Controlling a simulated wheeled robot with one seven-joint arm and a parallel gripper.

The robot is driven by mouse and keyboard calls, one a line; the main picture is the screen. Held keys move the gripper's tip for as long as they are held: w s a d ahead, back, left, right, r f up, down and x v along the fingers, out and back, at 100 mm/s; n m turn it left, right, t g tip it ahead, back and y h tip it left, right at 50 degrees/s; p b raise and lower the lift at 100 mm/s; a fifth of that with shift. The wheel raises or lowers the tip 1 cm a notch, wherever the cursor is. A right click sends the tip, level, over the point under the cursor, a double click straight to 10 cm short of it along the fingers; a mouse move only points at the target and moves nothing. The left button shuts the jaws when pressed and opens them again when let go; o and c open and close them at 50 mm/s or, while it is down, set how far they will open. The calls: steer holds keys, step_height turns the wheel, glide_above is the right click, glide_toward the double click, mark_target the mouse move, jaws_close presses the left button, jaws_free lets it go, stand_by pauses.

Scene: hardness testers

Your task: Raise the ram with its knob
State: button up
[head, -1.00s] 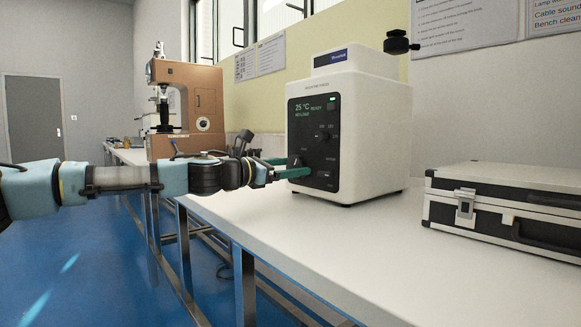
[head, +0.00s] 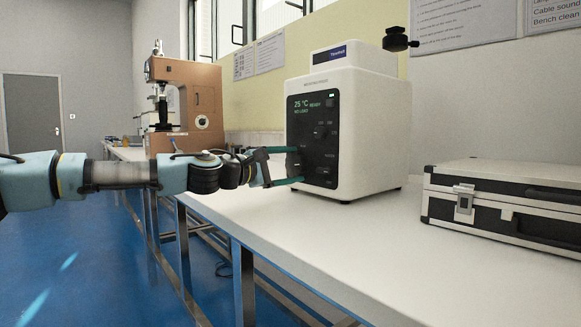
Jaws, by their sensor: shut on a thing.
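A white bench instrument (head: 375,135) stands on the bench, with a black front panel (head: 325,115) that carries a lit display and several dark controls. My gripper (head: 299,166) reaches in from the left at the panel's lower left. Its two teal fingers lie one above the other, closed around a dark knob (head: 293,165) there. The knob is small and largely hidden against the dark panel. I cannot make out a ram on this instrument.
A black-trimmed case (head: 490,223) lies on the bench at the right. A brown tester (head: 205,100) stands behind my arm. The white bench top (head: 300,235) is clear in front of the instrument.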

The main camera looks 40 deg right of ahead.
steer(key=m, duration=0.4)
steer(key=m+b, duration=0.1)
steer(key=m, duration=0.2)
steer(key=shift+f, duration=0.35)
steer(key=m, duration=0.6)
steer(key=shift+f+b, duration=0.1)
steer(key=shift+b, duration=0.2)
steer(key=shift+m, duration=0.3)
steer(key=o, duration=1.2)
steer(key=shift+w, duration=0.1)
steer(key=shift+c, duration=0.2)
steer(key=shift+a, duration=0.15)
